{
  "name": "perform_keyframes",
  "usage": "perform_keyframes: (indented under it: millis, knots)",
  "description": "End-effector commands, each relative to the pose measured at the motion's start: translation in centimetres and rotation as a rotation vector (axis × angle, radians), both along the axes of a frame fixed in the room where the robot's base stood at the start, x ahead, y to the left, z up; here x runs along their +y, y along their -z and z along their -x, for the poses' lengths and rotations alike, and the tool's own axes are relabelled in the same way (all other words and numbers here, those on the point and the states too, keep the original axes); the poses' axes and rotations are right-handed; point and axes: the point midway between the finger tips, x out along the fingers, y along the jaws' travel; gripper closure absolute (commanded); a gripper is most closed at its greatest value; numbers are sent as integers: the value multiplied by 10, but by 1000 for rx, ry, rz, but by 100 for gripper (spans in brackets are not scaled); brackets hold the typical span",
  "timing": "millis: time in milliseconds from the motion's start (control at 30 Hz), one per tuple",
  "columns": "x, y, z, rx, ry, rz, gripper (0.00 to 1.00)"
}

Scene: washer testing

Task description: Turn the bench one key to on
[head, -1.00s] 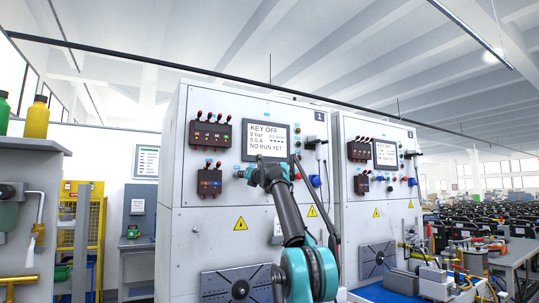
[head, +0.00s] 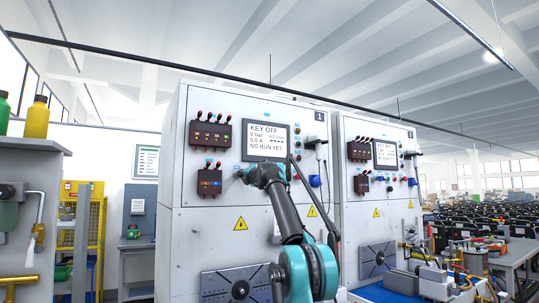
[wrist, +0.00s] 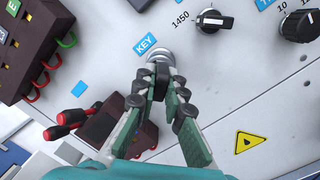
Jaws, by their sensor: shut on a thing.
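The bench one key switch (wrist: 158,56) is a round silver collar on the white panel, just beside the blue KEY label (wrist: 145,43) in the wrist view. My gripper (wrist: 160,80) is shut at this switch, with its fingertips on the key; the key itself is mostly hidden between the fingers. In the head view my gripper (head: 243,174) reaches the panel of the left cabinet below its screen, and my arm hides the switch there. The bench one screen (head: 267,141) reads KEY OFF and NO RUN YET.
A black rotary knob (wrist: 213,20) marked 1450 and another black knob (wrist: 300,25) sit to the right of the key. A brown box with red-tipped levers (wrist: 100,125) stands close to the left finger. The second cabinet (head: 350,220) stands to the right.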

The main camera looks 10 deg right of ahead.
Motion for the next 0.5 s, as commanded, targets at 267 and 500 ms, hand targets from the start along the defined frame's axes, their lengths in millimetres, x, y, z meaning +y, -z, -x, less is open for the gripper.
perform_keyframes:
  millis: [267,500]
  knots:
    - [1,0,0,18,-1,-54,100]
    - [2,-1,0,89,-1,-271,100]
